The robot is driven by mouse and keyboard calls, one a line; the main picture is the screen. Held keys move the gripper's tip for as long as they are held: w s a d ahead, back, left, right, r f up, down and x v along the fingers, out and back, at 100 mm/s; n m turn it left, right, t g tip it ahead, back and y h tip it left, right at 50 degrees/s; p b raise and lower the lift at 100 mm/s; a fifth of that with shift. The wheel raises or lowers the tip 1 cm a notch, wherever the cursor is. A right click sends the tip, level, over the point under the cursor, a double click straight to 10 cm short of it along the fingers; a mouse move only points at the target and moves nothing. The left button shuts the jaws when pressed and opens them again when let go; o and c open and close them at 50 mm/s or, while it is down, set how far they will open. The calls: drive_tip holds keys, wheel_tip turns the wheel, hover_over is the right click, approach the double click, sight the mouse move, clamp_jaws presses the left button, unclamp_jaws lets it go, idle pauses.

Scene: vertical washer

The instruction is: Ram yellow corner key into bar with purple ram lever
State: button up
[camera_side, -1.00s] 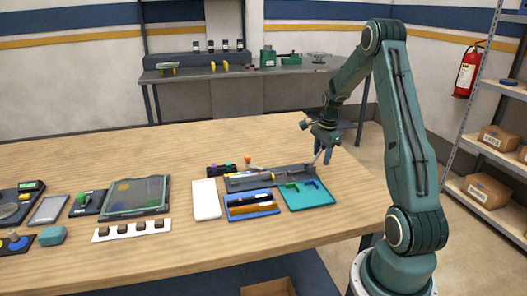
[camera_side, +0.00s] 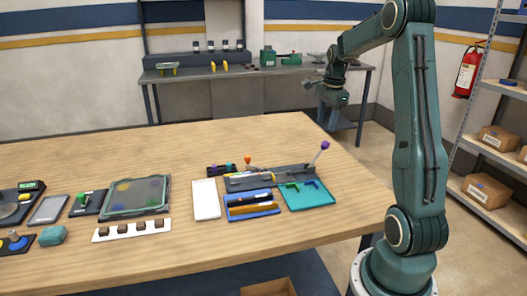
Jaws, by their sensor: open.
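The purple ram lever (camera_side: 325,146) stands at the right end of the dark fixture (camera_side: 290,172), its shaft tilted up to the right. My gripper (camera_side: 331,101) is open and empty, above and behind the lever, clear of it and past the far table edge. A pale bar (camera_side: 250,178) seems to lie in the left part of the fixture. The teal mat (camera_side: 318,200) holds green and blue corner keys.
A blue tray (camera_side: 252,216) with dark and amber bars is in front of the fixture. An orange-knobbed lever (camera_side: 248,160) and a dark button block (camera_side: 220,170) stand behind it at left. A white plate (camera_side: 205,192) lies left. The table behind the fixture is clear.

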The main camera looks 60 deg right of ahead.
drive_tip(key=a+r+n, duration=0.2)
drive_tip(key=a+n, duration=0.2)
drive_tip(key=a, duration=0.4)
drive_tip(key=a+r+n+t, duration=0.1)
drive_tip(key=a+r+n, duration=0.2)
drive_tip(key=a+n, duration=0.2)
drive_tip(key=a+r+n+t, duration=0.1)
drive_tip(key=a+r+n, duration=0.2)
drive_tip(key=a, duration=0.9)
drive_tip(key=shift+s+r+n+h, duration=0.2)
drive_tip(key=shift+n+h, duration=0.1)
drive_tip(key=shift+n, duration=0.4)
drive_tip(key=s+a+f+n+t+y, duration=0.1)
drive_tip(key=s+a+f+n+t, duration=0.1)
drive_tip(key=s+a+n, duration=0.8)
drive_tip(key=shift+s+a+n+t, duration=0.35)
drive_tip(key=shift+a+n, duration=0.35)
drive_tip(key=shift+a, duration=0.55)
drive_tip(key=shift+w, duration=0.1)
